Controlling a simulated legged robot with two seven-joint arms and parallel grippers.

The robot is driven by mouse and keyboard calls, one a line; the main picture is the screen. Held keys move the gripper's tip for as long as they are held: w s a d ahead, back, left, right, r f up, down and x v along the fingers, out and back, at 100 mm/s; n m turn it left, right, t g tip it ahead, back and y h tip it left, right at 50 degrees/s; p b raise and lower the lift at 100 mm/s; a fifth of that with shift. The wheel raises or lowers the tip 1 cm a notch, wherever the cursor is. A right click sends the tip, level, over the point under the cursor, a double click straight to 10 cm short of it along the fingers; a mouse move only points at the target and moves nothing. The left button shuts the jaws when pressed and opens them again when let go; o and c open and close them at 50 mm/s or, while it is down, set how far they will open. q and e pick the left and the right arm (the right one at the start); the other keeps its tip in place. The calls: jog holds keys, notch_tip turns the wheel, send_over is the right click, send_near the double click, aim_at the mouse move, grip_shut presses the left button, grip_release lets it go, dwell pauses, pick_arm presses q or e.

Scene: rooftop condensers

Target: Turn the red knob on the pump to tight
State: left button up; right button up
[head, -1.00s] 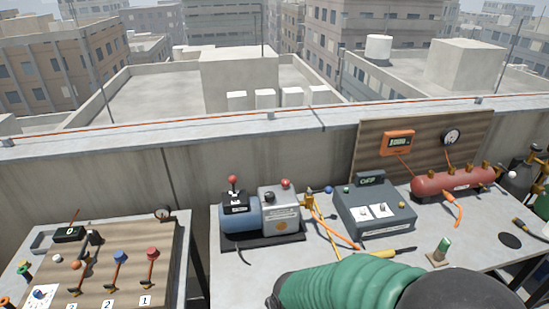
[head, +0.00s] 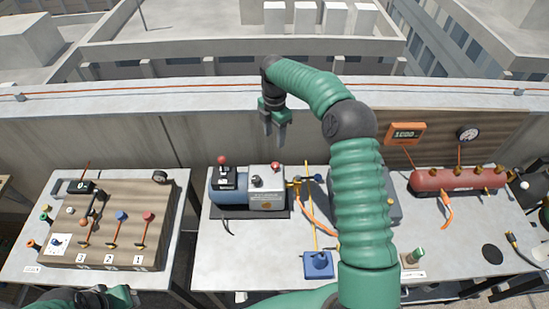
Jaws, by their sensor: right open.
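The pump (head: 228,193) is a blue motor joined to a grey box (head: 266,190) on a dark base, left of the middle of the right bench. A red knob (head: 276,167) sits on top of the grey box, with a dark knob beside it. Another red ball (head: 222,160) stands on the black switch box at the pump's left. My right gripper (head: 274,143) is open and empty, fingers pointing down, above and behind the grey box, apart from the knob. Part of my left arm shows at the bottom left; its fingers cannot be made out.
A brass valve (head: 297,184) and orange hose lie right of the pump. My right arm partly hides a grey instrument box (head: 394,210). A red tank (head: 457,180) stands further right. A wooden lever board (head: 115,190) is on the left bench. A low wall (head: 150,95) runs behind.

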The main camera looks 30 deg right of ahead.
aim_at(276, 164)
jog(key=f+p, duration=0.1)
jog(key=f, duration=0.3)
jog(key=f+p, duration=0.1)
jog(key=f, duration=0.4)
jog(key=d+f+p, duration=0.1)
jog(key=f+p, duration=0.1)
jog(key=f, duration=0.3)
jog(key=shift+w+f, duration=0.1)
jog(key=shift+a+f, duration=0.3)
jog(key=shift+f, duration=0.15)
jog(key=shift+w, duration=0.1)
jog(key=shift+d, duration=0.15)
jog(key=c, duration=0.9)
grip_shut()
